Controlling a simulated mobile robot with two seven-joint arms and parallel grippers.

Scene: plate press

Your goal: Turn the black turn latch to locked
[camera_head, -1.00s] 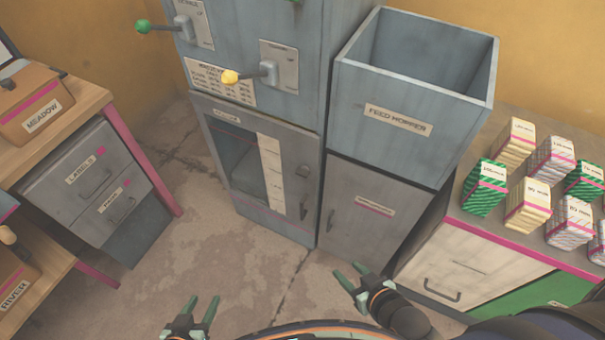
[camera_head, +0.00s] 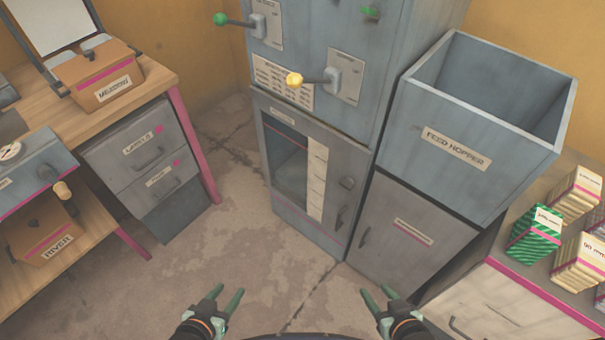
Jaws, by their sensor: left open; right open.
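A small dark latch (camera_head: 348,183) sits on the right side of the grey windowed door (camera_head: 292,212) of the press cabinet, above a dark pull handle (camera_head: 339,218). It looks like the black turn latch; its setting is too small to read. The door appears closed. My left gripper (camera_head: 227,292) is open and empty at the bottom of the view, left of the door and apart from it. My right gripper (camera_head: 377,290) is open and empty at the bottom, below and right of the latch, apart from it.
Levers with a yellow knob (camera_head: 294,80) and a green knob (camera_head: 220,19) stick out above the door. The feed hopper (camera_head: 455,149) stands at the right. A wooden desk (camera_head: 150,82) with drawers is at the left. The floor (camera_head: 235,240) between is clear.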

